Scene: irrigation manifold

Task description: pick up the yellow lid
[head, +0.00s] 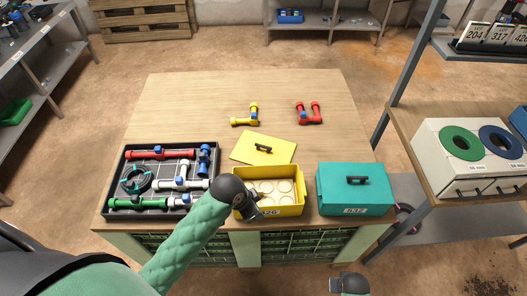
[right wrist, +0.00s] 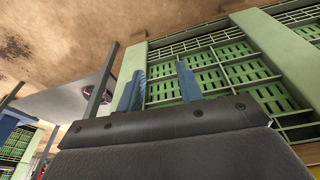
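The yellow lid (head: 258,153) lies flat on the wooden table, just behind the yellow box, with its black handle upward. The yellow box (head: 297,207) is open and holds several round pale items. My left gripper (head: 256,208) is at the front left of the yellow box, in front of the lid and apart from it; its fingers are too small and dark to tell open from shut. My right gripper is low in front of the table, at the bottom edge of the head view. In the right wrist view its two fingers (right wrist: 160,88) are apart with nothing between them.
A teal box (head: 338,196) with a handled lid stands right of the yellow box. A black tray (head: 160,211) of pipe parts is at left. Yellow (head: 252,114) and red (head: 309,114) pipe pieces lie behind the lid. The table's back is clear. Green crates (right wrist: 215,68) fill the space below.

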